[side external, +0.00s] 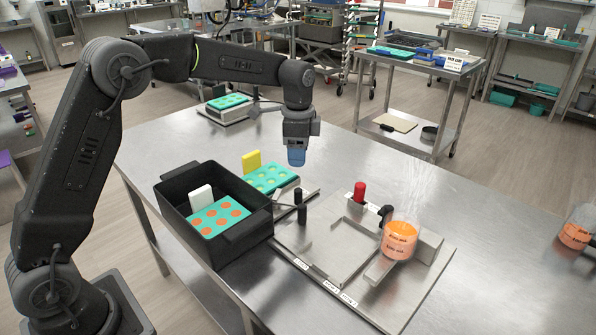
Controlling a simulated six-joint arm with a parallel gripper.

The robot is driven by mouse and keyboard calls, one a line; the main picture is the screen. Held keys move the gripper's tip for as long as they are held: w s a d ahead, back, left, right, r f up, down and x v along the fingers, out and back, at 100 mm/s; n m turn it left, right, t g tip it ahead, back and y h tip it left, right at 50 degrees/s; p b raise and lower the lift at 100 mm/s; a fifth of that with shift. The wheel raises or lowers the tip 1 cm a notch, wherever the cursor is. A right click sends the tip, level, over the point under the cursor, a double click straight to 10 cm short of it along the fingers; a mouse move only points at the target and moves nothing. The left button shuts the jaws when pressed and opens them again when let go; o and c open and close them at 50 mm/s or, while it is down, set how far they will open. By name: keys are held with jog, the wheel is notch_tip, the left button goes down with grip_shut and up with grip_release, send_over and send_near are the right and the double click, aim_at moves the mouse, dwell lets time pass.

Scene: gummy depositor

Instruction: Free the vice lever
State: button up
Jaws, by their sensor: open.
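My gripper (296,157), with blue fingertips, hangs above the teal mould and the left end of the metal fixture plate (320,262). It is open and touches nothing that I can see. The plate carries a black upright handle (301,206) at its left, a red-topped handle (359,192) at its back, and a dark knob (386,212) beside the jar. I cannot tell for sure which of these is the vice lever. A clear jar with an orange label (399,240) stands at the right of the plate, by a metal block (427,243). Small labels on the plate are unreadable.
A black bin (172,197) holds a teal mould with orange rounds (219,214) and a white block (201,198). Another teal mould (268,179) and a yellow block (251,161) stand behind it. A scale-like stand (226,112) is at the back.

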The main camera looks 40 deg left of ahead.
jog(key=shift+r, duration=1.15)
jog(key=s+r+n+t, duration=0.1)
jog(key=s+r+n, duration=0.2)
jog(key=s+r, duration=0.35)
jog(key=s+d+f+n+t, duration=0.2)
jog(key=s+n+t, duration=0.2)
jog(key=s, duration=2)
jog(key=n, duration=0.3)
jog(key=shift+d+t, duration=0.15)
jog(key=shift+t, duration=0.15)
